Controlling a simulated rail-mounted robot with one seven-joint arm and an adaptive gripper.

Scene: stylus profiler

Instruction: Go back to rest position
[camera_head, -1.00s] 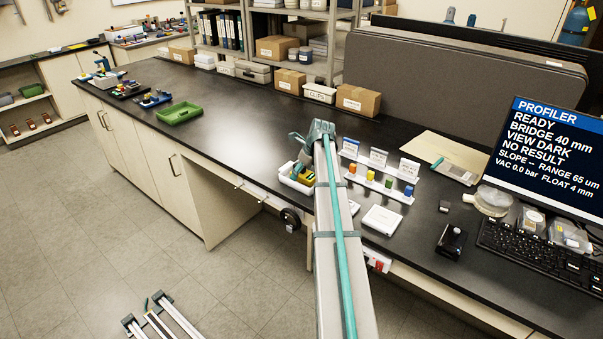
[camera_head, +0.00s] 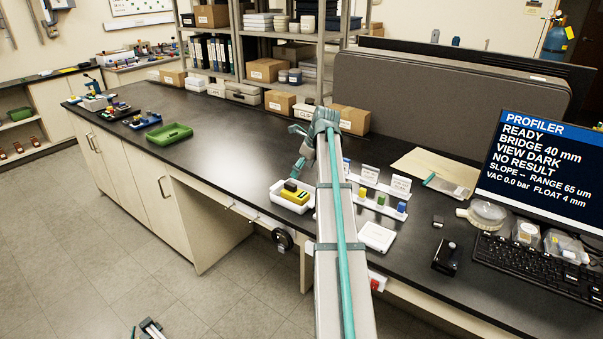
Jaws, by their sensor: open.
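My gripper (camera_head: 299,170) hangs off the far end of my arm, above the black bench. It stands over and behind a white tray (camera_head: 276,196) that holds a yellow and dark block (camera_head: 294,191). The gripper looks empty and apart from the block, with its fingers small in the picture. My arm runs up the middle of the view and hides part of the bench behind it.
A green tray (camera_head: 169,134) lies left. Cardboard boxes line the back. The bench between is clear.

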